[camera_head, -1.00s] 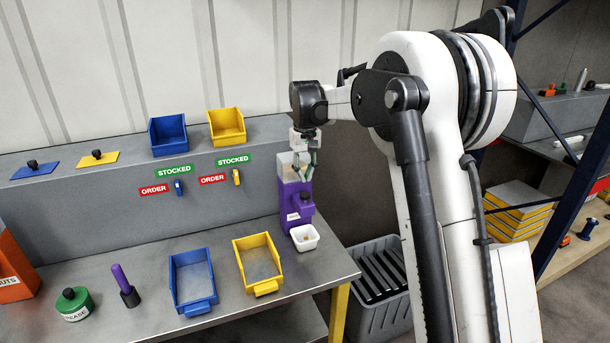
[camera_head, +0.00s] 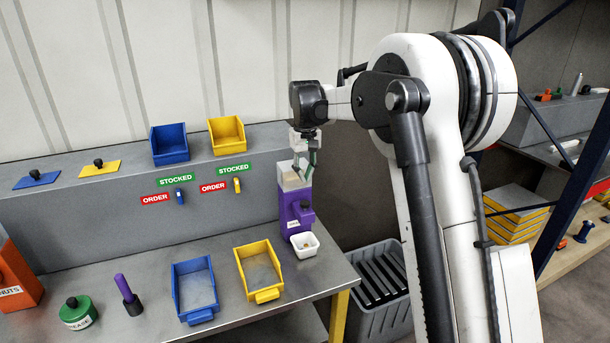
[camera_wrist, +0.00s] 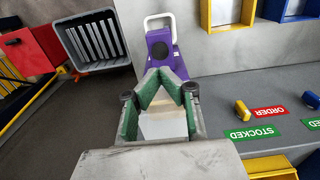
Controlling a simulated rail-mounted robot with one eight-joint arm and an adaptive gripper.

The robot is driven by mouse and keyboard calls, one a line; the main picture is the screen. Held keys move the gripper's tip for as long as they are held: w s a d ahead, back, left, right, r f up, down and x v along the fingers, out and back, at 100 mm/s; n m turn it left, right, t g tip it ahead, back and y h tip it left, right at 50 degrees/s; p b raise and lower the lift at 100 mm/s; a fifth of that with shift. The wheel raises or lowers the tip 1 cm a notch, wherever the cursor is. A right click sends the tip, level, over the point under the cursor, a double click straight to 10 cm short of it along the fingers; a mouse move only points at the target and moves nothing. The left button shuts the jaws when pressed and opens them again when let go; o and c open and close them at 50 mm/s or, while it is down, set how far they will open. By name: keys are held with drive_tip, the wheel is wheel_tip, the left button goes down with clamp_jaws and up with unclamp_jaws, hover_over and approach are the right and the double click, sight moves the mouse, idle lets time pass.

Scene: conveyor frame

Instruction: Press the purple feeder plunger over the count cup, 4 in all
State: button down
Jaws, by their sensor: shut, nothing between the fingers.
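The purple feeder (camera_head: 291,221) stands at the right end of the bench, with a clear hopper on top and a dark round plunger knob (camera_head: 305,206) on its front. The white count cup (camera_head: 304,245) sits below the knob; something small and tan shows in it, too small to count. My gripper (camera_head: 304,174) is shut and empty, pointing down at hopper height, above and apart from the knob as far as I can tell. In the wrist view the green-padded fingertips (camera_wrist: 163,73) meet just short of the purple feeder (camera_wrist: 155,27), and the white cup rim shows beyond it.
Blue (camera_head: 195,291) and yellow (camera_head: 258,270) trays lie left of the feeder. A purple-handled tool (camera_head: 123,288) and green grease pot (camera_head: 76,313) stand farther left. Behind is a grey ledge with bins and STOCKED/ORDER switches. A grey crate (camera_head: 378,290) is right of the bench.

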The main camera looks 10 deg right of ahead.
sight(305, 203)
drive_tip(key=shift+f+b, duration=1.65)
drive_tip(key=shift+f, duration=1.9)
drive_tip(key=shift+f, duration=0.15)
drive_tip(key=shift+f+b, duration=0.7)
drive_tip(key=shift+f, duration=0.25)
drive_tip(key=shift+r, duration=0.1)
drive_tip(key=shift+r+p, duration=1.35)
drive_tip(key=shift+r, duration=1.75)
